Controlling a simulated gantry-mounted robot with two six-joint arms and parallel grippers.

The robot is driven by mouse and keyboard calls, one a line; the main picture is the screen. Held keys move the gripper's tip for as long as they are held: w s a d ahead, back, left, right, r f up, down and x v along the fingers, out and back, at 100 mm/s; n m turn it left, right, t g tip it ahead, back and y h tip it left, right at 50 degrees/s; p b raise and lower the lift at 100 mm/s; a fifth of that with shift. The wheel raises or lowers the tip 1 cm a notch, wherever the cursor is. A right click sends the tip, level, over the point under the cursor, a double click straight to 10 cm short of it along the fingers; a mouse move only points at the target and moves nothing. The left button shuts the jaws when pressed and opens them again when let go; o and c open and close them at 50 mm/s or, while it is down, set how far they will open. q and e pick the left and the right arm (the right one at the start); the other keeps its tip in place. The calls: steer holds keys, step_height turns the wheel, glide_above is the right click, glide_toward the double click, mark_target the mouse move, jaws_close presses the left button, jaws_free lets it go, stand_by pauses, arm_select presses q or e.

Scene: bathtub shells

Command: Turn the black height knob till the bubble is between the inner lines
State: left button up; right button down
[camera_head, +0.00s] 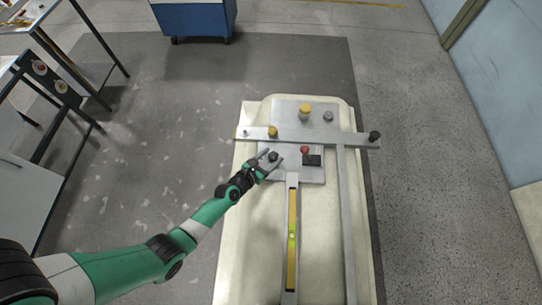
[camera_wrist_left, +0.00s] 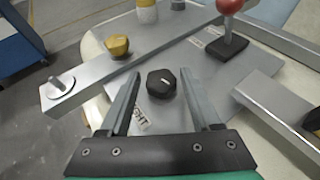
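The black height knob (camera_head: 273,156) sits on the grey metal plate near its left edge. In the left wrist view the knob (camera_wrist_left: 161,83) has a white mark on top, and a partly hidden label (camera_wrist_left: 140,121) ending in "GHT" lies beside it. My left gripper (camera_head: 270,157) is open, with one finger on each side of the knob; in the left wrist view gaps show between fingers (camera_wrist_left: 160,78) and knob. The yellow spirit level (camera_head: 291,265) lies along the grey bar, with a green vial (camera_head: 291,238). The bubble is too small to make out. My right gripper is not in view.
Yellow knobs (camera_head: 272,132) (camera_head: 305,109), a red-topped lever (camera_head: 304,150) on a black base, and another black knob (camera_head: 374,136) stand around the plate. A crossbar (camera_head: 345,139) and a long rail (camera_head: 348,220) lie over the pale tub shell (camera_head: 236,230).

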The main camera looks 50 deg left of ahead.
arm_select(q)
steer(key=shift+o, duration=0.6)
steer(key=shift+s+r, duration=0.15)
steer(key=shift+s, duration=0.15)
steer(key=p+v, duration=0.4)
steer(key=v, duration=0.7)
steer(key=shift+d, duration=0.1)
stand_by(0.6)
